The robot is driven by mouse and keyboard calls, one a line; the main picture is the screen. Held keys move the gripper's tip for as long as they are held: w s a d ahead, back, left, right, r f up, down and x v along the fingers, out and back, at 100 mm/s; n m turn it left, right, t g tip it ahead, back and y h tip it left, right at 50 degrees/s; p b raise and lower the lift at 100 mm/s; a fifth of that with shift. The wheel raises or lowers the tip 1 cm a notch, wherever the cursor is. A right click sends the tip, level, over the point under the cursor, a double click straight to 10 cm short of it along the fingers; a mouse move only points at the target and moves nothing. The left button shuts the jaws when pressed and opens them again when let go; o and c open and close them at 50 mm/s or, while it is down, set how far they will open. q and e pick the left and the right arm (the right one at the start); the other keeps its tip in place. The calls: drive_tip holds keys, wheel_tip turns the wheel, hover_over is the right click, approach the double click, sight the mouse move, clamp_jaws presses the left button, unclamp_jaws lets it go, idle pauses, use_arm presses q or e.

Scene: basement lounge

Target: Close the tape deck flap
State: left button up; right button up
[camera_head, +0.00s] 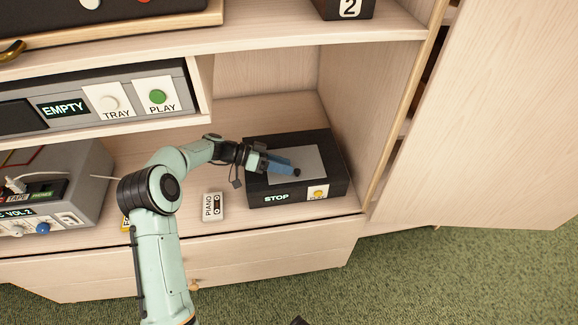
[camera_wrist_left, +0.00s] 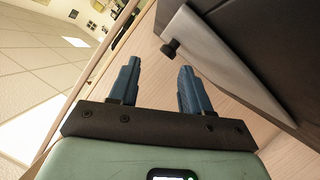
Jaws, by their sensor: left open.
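The tape deck (camera_head: 333,187) is a black box with a lit STOP display and a yellow button on its front, standing on the lower shelf. Its light grey flap (camera_head: 314,163) is on the top. A pale panel with a small black knob (camera_wrist_left: 170,48) shows beside a dark surface in the left wrist view and looks like the flap. I cannot tell how far the flap stands open. My left gripper (camera_head: 285,166), with blue fingers, is over the flap and hides part of it. It is open and empty in the left wrist view (camera_wrist_left: 158,80). Contact is unclear.
A PIANO cassette (camera_head: 212,206) lies left of the deck. A grey machine (camera_head: 78,185) stands further left. A player with TRAY and PLAY buttons (camera_head: 132,98) sits on the shelf above. The cabinet side wall (camera_head: 378,110) is close on the deck's right.

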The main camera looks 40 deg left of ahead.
use_arm(q)
drive_tip(key=p+v, duration=0.1)
drive_tip(key=v, duration=0.5)
drive_tip(key=shift+s+a+r, duration=0.15)
drive_tip(key=shift+a, duration=0.05)
drive_tip(key=shift+p+v, duration=0.45)
drive_tip(key=shift+v, duration=1.7)
use_arm(e)
drive_tip(key=shift+w+a+r, duration=0.1)
drive_tip(key=shift+a+r, duration=0.25)
drive_tip(key=shift+r, duration=0.45)
drive_tip(key=shift+w+a+r, duration=0.1)
drive_tip(key=shift+a+r, duration=0.2)
drive_tip(key=shift+r, duration=0.5)
use_arm(q)
drive_tip(key=shift+d, duration=0.1)
